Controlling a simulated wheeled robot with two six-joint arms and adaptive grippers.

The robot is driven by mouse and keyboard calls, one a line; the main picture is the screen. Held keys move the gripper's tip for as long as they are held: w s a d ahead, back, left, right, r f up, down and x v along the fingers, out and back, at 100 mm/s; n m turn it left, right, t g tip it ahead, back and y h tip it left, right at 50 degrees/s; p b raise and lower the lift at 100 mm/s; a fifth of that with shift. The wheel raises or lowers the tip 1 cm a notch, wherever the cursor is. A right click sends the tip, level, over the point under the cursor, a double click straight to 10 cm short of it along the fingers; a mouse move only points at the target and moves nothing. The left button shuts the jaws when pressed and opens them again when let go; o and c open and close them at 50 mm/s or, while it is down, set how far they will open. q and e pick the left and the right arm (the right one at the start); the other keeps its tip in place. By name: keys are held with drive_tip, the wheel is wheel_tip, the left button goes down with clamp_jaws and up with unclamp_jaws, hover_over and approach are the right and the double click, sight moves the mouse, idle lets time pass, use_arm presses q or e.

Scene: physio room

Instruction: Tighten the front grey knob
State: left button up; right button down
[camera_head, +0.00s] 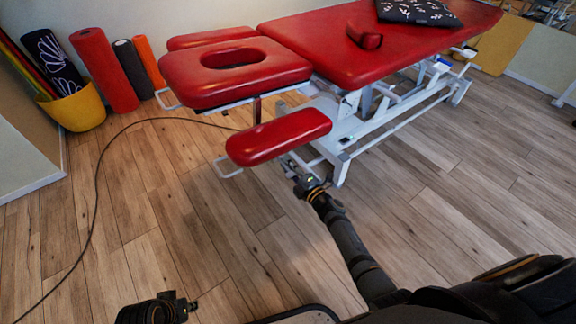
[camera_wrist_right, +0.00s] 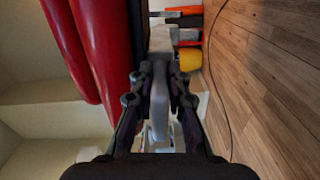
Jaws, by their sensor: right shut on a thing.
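The red treatment table (camera_head: 345,65) stands across the upper part of the head view. Its front red armrest pad (camera_head: 278,137) juts toward me on a metal bracket. My right gripper (camera_head: 299,180) is at the bracket just below this pad. In the right wrist view my right gripper (camera_wrist_right: 160,85) is shut on the grey knob (camera_wrist_right: 160,103), which lies between its two fingers. In the head view the gripper hides the knob. My left gripper (camera_head: 188,304) is low at the left, over the floor and away from the table; its finger opening is unclear.
A yellow bucket (camera_head: 77,108) holding rolled mats stands at the far left wall, with a red roller (camera_head: 104,70) beside it. A black cable (camera_head: 97,190) runs over the wooden floor. A dark patterned cushion (camera_head: 418,11) lies on the table. The floor on the right is clear.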

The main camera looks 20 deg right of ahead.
drive_tip(key=c, duration=1.3)
unclamp_jaws()
drive_tip(key=shift+c, duration=0.2)
drive_tip(key=v, duration=0.8)
